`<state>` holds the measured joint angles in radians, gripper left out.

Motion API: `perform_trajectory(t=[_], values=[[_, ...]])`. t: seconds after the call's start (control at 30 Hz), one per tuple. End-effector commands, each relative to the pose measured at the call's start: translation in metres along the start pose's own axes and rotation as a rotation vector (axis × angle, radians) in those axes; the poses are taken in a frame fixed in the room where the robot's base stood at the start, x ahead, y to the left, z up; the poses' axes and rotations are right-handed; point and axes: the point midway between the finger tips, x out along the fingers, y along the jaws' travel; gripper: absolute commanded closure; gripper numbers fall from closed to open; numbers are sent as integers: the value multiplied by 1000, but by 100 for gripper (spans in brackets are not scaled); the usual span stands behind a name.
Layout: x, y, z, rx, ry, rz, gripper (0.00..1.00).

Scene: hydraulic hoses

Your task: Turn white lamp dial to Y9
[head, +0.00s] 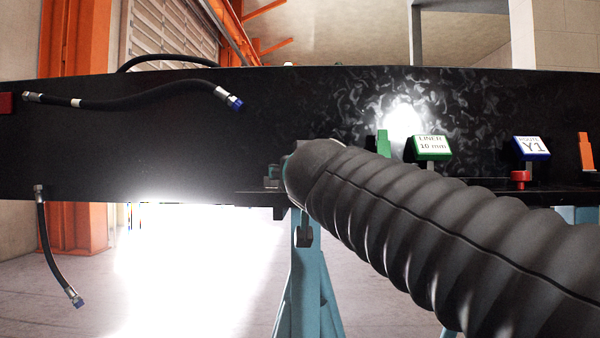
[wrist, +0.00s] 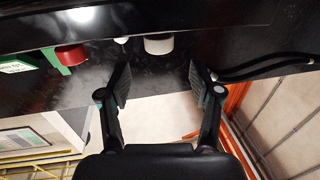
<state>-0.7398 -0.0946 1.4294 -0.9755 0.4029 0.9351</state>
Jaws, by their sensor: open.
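In the wrist view a short white round dial (wrist: 158,44) sits on the dark beam's edge, just beyond the gap between my fingers. My gripper (wrist: 158,78) is open, with one finger on each side of that gap and nothing between them. The dial looks apart from both fingertips. I cannot read any marking on it. In the head view my dark ribbed arm covers the gripper and the dial. A blue sign reading "ROUTE Y1" (head: 533,148) stands at the right on the beam's ledge.
A green "LINER 10 mm" sign (head: 432,148) and a red knob (head: 520,178) stand along the ledge. Another red round part (wrist: 70,55) is left of the dial. A bright glow washes out the floor.

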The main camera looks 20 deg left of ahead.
Motion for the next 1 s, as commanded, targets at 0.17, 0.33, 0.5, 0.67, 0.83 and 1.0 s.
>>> perform_trajectory(t=[0.17,0.33,0.5,0.67,0.83,1.0], values=[[-30,0,0,0,1,-1,36],[-44,0,0,1,-1,0,36],[-49,0,0,0,-1,1,36],[-48,0,0,0,-1,1,36],[-48,0,0,0,-1,1,36],[-48,1,1,-52,-5,6,36]])
